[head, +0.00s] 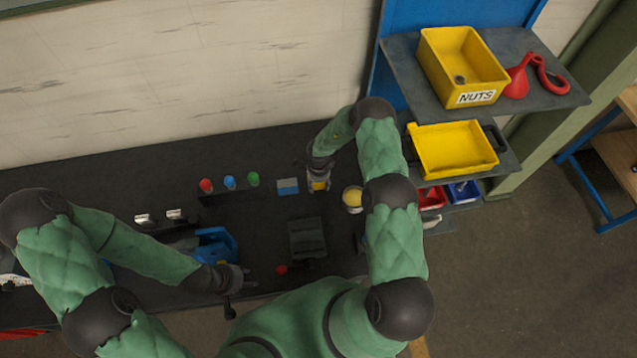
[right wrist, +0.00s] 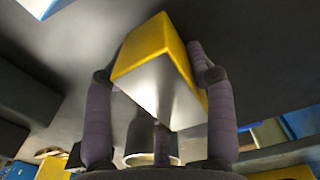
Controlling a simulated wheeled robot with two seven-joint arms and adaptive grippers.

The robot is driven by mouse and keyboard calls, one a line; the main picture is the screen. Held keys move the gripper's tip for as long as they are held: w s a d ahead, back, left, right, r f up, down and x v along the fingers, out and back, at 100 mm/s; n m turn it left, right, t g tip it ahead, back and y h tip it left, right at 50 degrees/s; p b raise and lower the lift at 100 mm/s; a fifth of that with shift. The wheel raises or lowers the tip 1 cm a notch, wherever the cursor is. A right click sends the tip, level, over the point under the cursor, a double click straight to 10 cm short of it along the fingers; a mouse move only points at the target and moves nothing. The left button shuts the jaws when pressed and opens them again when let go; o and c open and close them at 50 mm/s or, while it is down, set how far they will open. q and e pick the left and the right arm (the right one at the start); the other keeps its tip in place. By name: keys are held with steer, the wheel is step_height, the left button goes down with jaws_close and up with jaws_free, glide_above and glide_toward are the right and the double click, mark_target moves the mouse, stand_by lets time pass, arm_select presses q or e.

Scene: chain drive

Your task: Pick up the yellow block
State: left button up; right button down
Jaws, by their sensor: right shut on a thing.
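The yellow block (right wrist: 145,50) sits between the two purple-grey fingers of my right gripper (right wrist: 160,85) in the right wrist view. It has a yellow top and side and a pale, shiny face. In the head view my right gripper (head: 318,180) is over the dark bench, and a little of the yellow block (head: 320,186) shows beneath it. I cannot tell whether the block touches the bench. My left gripper (head: 232,280) is near the bench's front edge, away from the block; its fingers are too small to read.
A blue and grey block (head: 287,186) lies left of my right gripper. A round yellow-topped item (head: 353,198) stands to its right. Red (head: 206,185), blue (head: 229,182) and green (head: 253,178) pieces stand further left. Shelves with yellow bins (head: 455,150) are at the right.

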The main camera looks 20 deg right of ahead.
steer(key=shift+w+d+r, duration=0.1)
steer(key=shift+w+r, duration=0.05)
steer(key=shift+r, duration=0.05)
steer(key=shift+r, duration=0.6)
steer(key=s+a+r+b, duration=0.1)
steer(key=s+r+b, duration=0.1)
steer(key=s+r, duration=0.9)
steer(key=s, duration=0.3)
steer(key=shift+a+r, duration=0.25)
steer(key=shift+a, duration=0.15)
